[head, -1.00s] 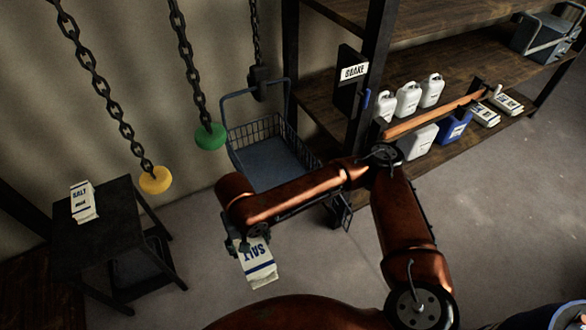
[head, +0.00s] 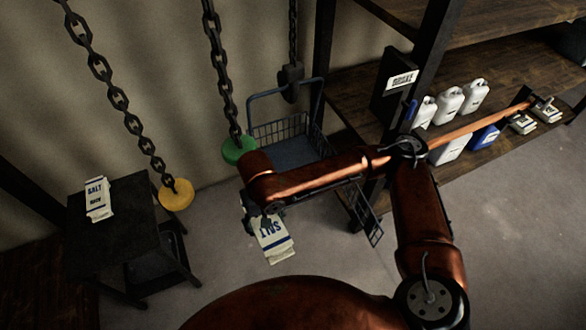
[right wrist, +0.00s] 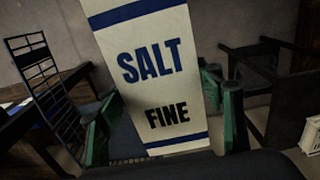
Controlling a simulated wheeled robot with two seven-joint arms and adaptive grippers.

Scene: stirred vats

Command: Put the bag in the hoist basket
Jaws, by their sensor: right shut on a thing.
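My right gripper (head: 250,212) is shut on a white salt bag (head: 273,241) with blue bands and holds it up over the floor. In the right wrist view the bag (right wrist: 153,75) stands between the green fingers of the gripper (right wrist: 165,122), its label "SALT FINE" facing the camera. The hoist basket (head: 318,132), a blue-grey wire basket with a raised handle, hangs behind my right arm, against the wall. Its front is partly hidden by the arm. The bag is below and left of it in the head view, apart from it. My left gripper is not in view.
A second salt bag (head: 98,198) stands on a dark stool (head: 120,235). Chains hold a yellow disc (head: 176,194) and a green disc (head: 238,150) near the basket. A shelf with white jugs (head: 449,102) and a brown pole (head: 480,134) is at right.

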